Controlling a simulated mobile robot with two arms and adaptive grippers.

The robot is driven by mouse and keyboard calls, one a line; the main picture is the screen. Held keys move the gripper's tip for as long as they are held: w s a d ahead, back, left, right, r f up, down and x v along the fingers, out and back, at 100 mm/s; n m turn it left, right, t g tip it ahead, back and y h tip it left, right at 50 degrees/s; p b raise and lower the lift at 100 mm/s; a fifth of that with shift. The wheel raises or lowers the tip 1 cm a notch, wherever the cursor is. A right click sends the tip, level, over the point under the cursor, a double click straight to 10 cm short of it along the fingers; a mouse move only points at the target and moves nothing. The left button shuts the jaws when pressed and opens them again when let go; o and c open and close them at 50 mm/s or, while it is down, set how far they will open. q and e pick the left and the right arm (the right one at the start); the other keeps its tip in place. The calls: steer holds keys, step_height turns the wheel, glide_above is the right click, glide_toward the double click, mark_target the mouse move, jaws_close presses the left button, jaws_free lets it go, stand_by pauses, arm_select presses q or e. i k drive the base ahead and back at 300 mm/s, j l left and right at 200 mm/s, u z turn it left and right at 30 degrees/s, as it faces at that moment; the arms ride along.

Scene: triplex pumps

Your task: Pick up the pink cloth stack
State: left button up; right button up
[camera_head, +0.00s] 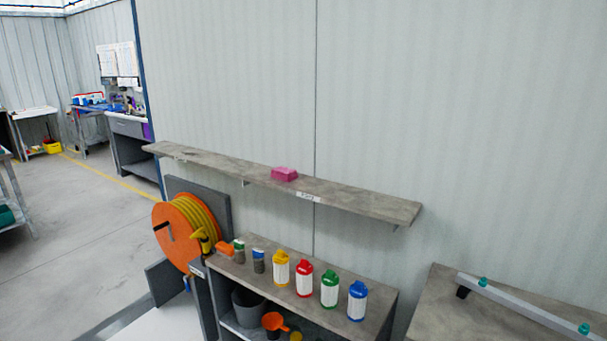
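The pink cloth stack (285,173) is a small folded block lying near the middle of a long grey wall shelf (355,201). It sits at the shelf's front edge, a little left of a small white label (309,196). Nothing covers it from this side. Neither of my grippers shows in the head view.
Below the wall shelf stands a bench (325,273) with yellow, red (304,279), green and blue bottles. An orange hose reel (175,235) is at its left. Another bench (450,300) with a metal bar stands at right. Open floor (70,220) lies at left.

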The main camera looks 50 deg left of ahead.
mark_target(286, 175)
steer(key=u, duration=1.6)
steer(key=i+j+z, duration=0.1)
steer(key=i, duration=0.2)
